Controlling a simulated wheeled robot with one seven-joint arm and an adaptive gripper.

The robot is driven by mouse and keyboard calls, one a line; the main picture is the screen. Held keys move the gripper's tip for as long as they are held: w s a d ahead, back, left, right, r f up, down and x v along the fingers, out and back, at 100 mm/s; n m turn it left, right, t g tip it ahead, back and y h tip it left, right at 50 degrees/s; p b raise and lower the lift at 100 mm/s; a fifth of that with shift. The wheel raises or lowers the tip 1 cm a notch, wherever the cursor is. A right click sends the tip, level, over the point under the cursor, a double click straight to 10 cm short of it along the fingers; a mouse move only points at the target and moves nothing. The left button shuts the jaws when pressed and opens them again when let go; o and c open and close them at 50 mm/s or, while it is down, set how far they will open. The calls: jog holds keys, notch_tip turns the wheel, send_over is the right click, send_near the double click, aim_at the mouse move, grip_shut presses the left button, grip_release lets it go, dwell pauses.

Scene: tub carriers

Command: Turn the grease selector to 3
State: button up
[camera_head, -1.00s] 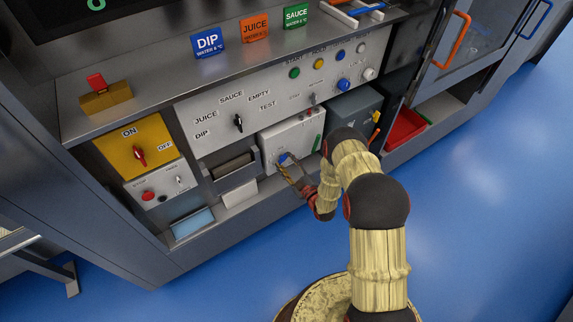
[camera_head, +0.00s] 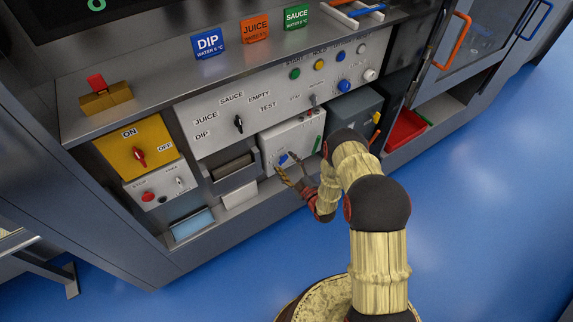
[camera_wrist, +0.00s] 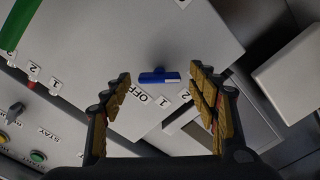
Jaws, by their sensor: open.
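The grease selector is a blue bar knob (camera_head: 283,159) on the front of a white box (camera_head: 270,143) below the main panel. In the wrist view the knob (camera_wrist: 159,77) lies crosswise, with labels OFF, 1 and 2 in an arc beside it. I see no 3; the right finger may cover it. I cannot tell which label the knob points at. My gripper (camera_head: 290,170) is open in front of the box. In the wrist view its fingers (camera_wrist: 160,88) stand on either side of the knob, apart from it.
A green handle (camera_head: 317,143) is on the same box, at its right. A grey box (camera_head: 352,108) stands to the right, close to my arm. A black selector (camera_head: 238,124) and several buttons are on the panel above. Blue floor (camera_head: 480,200) is free at the right.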

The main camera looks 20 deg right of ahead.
jog(key=v, duration=1.2)
dwell(0.6)
